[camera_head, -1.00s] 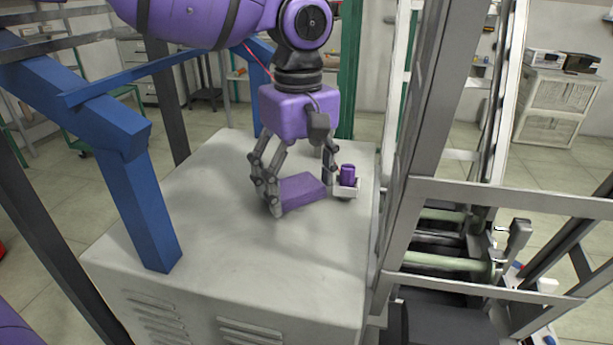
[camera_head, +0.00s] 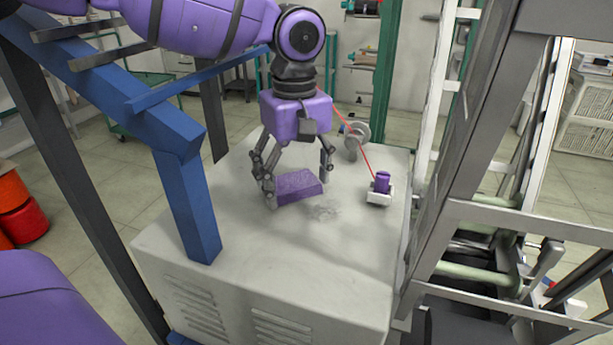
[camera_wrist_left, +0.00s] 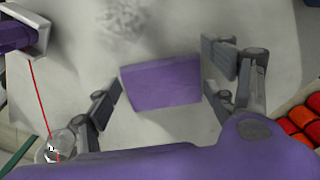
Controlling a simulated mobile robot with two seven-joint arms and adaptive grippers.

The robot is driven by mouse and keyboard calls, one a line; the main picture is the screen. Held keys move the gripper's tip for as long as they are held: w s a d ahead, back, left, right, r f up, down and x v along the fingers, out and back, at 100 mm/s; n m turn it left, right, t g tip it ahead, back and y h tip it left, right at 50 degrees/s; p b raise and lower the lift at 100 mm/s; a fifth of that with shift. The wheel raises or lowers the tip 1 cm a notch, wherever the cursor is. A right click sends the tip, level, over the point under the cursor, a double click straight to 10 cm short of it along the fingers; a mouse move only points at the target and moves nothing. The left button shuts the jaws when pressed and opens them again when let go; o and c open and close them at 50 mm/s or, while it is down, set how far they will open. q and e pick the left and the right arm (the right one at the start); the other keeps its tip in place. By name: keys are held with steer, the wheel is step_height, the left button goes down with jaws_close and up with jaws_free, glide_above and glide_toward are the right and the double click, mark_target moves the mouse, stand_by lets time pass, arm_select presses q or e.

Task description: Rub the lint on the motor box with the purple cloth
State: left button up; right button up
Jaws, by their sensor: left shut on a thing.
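The motor box (camera_head: 270,250) is a large pale grey box with a flat top and side vents. The purple cloth (camera_head: 299,186) is a block-like pad on its top, and it also shows in the left wrist view (camera_wrist_left: 162,82). My left gripper (camera_head: 298,183) points down and is shut on the cloth, with a finger on either side. The lint (camera_head: 324,212) is a faint grey patch just right of and nearer than the cloth, apart from it. It also shows at the top of the left wrist view (camera_wrist_left: 122,18). My right gripper is out of view.
A white holder with a purple bobbin (camera_head: 382,183) stands at the box's right side, with a red thread running to it. A grey wheel (camera_head: 357,134) is at the back. A blue frame (camera_head: 185,200) stands at left, a grey metal frame (camera_head: 470,170) at right.

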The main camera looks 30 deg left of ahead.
mark_target(287, 184)
arm_select(q)
steer(key=shift+s+a+f, duration=0.1)
steer(key=shift+s+a, duration=0.05)
steer(key=shift+a, duration=0.3)
steer(key=shift+s+a+f, duration=0.1)
steer(key=shift+s+a, duration=0.05)
steer(key=shift+a, duration=0.3)
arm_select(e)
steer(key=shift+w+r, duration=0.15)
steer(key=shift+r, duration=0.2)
arm_select(q)
steer(key=shift+r+p, duration=1.95)
steer(key=shift+r, duration=1.1)
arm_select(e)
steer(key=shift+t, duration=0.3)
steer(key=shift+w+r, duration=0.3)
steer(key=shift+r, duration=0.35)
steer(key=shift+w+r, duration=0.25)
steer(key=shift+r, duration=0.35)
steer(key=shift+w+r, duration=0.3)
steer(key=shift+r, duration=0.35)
arm_select(q)
steer(key=shift+w+r, duration=0.1)
steer(key=shift+r, duration=0.05)
